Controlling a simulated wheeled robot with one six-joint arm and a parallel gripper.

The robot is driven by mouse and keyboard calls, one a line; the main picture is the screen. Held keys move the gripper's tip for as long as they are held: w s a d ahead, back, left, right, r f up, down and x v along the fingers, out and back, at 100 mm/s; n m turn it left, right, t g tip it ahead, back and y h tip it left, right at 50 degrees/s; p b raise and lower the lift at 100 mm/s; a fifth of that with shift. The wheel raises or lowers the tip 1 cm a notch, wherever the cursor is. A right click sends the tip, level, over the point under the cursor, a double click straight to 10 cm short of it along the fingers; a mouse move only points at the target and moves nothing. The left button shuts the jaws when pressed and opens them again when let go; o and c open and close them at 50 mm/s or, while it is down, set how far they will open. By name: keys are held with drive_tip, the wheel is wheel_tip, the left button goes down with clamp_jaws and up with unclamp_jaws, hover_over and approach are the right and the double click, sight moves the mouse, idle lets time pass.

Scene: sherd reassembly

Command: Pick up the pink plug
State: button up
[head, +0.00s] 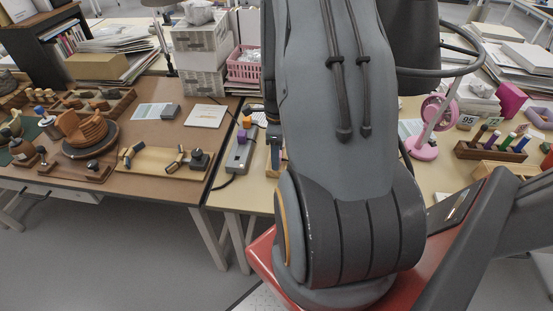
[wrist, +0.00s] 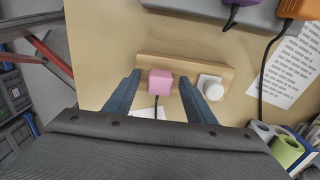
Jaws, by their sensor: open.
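The pink plug (wrist: 160,82) shows in the wrist view as a small block with a dark cord running down from it. It sits on a light wooden board (wrist: 185,66), beside a white round knob on a white plate (wrist: 212,87). My gripper (wrist: 158,90) is open, with one blue-grey finger on each side of the plug and a gap to each side. I cannot tell how far the fingertips are above the board. In the head view my arm covers this spot and the plug is hidden.
A grey power strip (wrist: 205,10) with a purple plug (wrist: 240,2) and an orange plug (wrist: 298,8) lies beyond the board. A printed sheet (wrist: 292,68) lies to the right. A pink fan (head: 428,130) and a pen rack (head: 490,150) stand right of my arm.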

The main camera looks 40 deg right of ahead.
drive_tip(key=c, duration=1.1)
drive_tip(key=shift+r, duration=0.1)
